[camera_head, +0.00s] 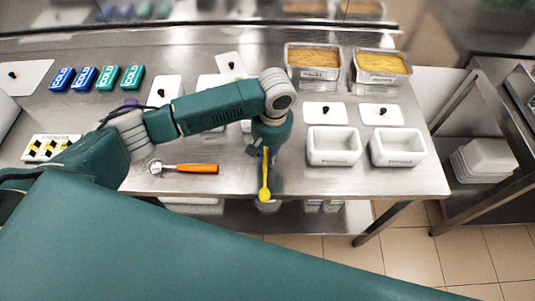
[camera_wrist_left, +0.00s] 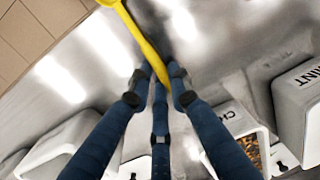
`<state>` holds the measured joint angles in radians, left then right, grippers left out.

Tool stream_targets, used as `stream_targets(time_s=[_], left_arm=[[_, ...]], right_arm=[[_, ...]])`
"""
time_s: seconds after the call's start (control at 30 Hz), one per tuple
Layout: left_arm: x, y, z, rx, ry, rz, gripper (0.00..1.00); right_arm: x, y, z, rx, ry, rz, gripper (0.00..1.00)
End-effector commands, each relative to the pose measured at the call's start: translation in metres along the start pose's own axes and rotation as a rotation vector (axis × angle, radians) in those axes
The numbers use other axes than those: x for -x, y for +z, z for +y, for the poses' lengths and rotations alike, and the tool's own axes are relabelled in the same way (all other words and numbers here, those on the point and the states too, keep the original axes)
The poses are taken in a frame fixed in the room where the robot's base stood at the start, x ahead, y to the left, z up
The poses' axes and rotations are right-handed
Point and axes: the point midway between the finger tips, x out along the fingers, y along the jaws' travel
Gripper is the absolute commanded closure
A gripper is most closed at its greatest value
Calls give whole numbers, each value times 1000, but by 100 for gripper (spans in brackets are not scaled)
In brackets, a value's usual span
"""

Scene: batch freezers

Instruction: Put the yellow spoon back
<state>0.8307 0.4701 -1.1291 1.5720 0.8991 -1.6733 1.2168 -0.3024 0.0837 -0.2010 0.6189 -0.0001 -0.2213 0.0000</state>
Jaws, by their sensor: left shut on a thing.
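The yellow spoon (camera_head: 265,182) is in my left gripper (camera_head: 264,148), near the front edge of the steel table (camera_head: 235,180). In the head view its bowl end points toward the front edge. The left wrist view shows the fingers (camera_wrist_left: 159,84) shut on the handle of the spoon (camera_wrist_left: 143,42), with the bowl end cut off at the top edge. Whether the spoon touches the table is hard to tell. My right gripper is not in view.
An orange-handled scoop (camera_head: 185,168) lies left of the gripper. Two white tubs (camera_head: 333,158) (camera_head: 398,158) stand to the right, with lids (camera_head: 324,112) and two filled containers (camera_head: 314,73) (camera_head: 380,80) behind. Blue and green COLD packs (camera_head: 87,77) (camera_head: 132,76) lie at the back left.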

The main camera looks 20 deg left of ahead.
Motion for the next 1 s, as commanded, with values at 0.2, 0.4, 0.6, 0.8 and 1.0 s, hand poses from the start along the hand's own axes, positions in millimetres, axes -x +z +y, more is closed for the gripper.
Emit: stream_targets(time_s=[0.2,0.4,0.6,0.8,1.0], left_arm=[[-5,0,1,0,1,2,100],[-7,0,1,0,1,1,100],[-7,0,1,0,1,2,63],[-7,0,1,0,1,2,63],[11,-1,1,-1,2,3,63]], right_arm=[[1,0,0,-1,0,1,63],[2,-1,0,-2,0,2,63],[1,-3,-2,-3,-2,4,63],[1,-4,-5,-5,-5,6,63],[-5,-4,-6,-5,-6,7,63]])
